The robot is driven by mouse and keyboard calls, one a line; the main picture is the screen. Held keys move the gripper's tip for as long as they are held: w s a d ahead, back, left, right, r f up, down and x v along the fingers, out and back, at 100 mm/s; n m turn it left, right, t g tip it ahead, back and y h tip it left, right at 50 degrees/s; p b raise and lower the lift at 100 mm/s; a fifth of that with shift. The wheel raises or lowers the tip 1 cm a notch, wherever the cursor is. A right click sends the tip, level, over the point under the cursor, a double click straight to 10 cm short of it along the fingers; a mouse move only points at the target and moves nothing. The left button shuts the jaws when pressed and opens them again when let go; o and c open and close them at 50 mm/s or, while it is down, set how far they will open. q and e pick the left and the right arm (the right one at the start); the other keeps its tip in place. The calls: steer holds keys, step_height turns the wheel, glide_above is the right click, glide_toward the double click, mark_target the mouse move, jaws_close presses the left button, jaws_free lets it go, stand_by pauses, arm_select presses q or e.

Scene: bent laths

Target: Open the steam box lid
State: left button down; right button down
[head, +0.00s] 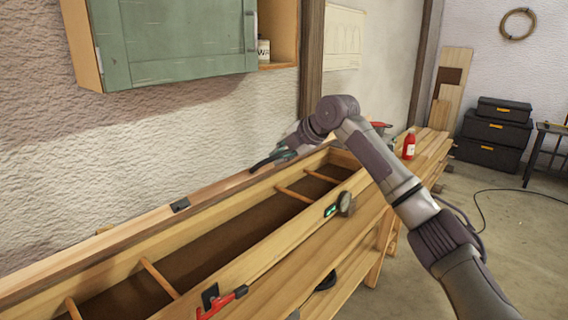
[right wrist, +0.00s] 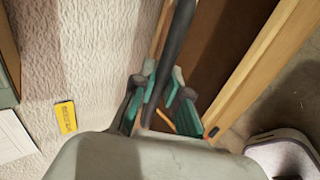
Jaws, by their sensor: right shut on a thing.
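The steam box is a long wooden trough (head: 258,262) on the bench, with its dark inside and several thin cross rods in plain view. Its lid (head: 130,232) stands up along the back edge, near the wall, and shows as a narrow long board with a black fitting. My right gripper (head: 283,157) is at the far part of the lid, shut on a dark bar-like handle (head: 262,164). In the right wrist view the handle (right wrist: 181,30) runs between the teal fingers (right wrist: 163,108). My left gripper is not in view.
A red toggle clamp (head: 222,302) and a round gauge (head: 345,204) with a green display are on the box's front. A red bottle (head: 409,146) stands on the bench beyond. A green cabinet (head: 175,40) hangs above the box. Black cases (head: 493,133) stand at the back right.

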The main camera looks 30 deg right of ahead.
steer(key=w+r, duration=0.1)
steer(key=w+a+r, duration=0.1)
steer(key=w+r, duration=0.1)
steer(key=w+a+r, duration=0.1)
steer(key=w+r, duration=0.1)
steer(key=shift+w+a, duration=0.1)
steer(key=shift+w, duration=0.05)
steer(key=w+a+r+p, duration=0.2)
steer(key=w+p, duration=0.4)
steer(key=p, duration=1.1)
steer(key=shift+a+r+p, duration=0.25)
steer(key=shift+r+p, duration=0.1)
steer(key=shift+r, duration=0.45)
steer(key=shift+w, duration=0.1)
